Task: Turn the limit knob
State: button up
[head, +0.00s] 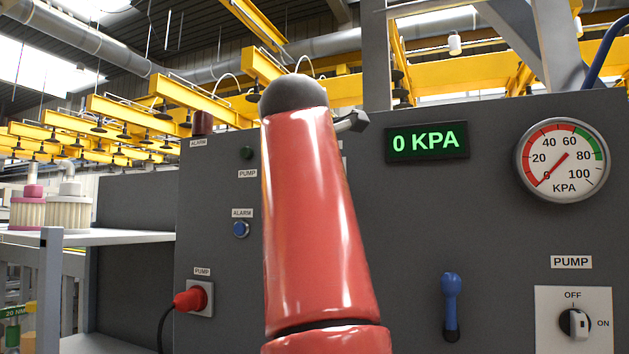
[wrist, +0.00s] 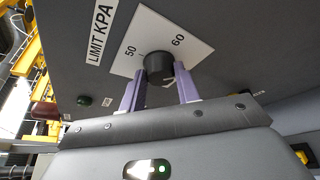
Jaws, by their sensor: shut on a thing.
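The limit knob (wrist: 158,66) is a dark round knob on a white plate (wrist: 147,29) marked 50 and 60, below a "LIMIT KPA" label (wrist: 101,33) in the wrist view. My gripper (wrist: 159,76) is at the knob, with one purple finger on each side, shut on it. A small pale mark shows on the knob's near side; its exact reading is hard to tell. In the head view my red arm hides the knob and the gripper's fingers.
The grey panel bears a green display (head: 427,143) reading 0 KPA, a round gauge (head: 562,160) with its needle near 0, a blue lever (head: 451,308), and a pump switch (head: 574,324). A red plug (head: 190,299) and blue alarm button (head: 241,229) sit left of my arm.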

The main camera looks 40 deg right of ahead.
dwell(0.4)
jog(key=o, duration=1)
jog(key=v, duration=0.7)
jog(key=shift+s+a, duration=0.25)
jog(key=shift+s, duration=0.05)
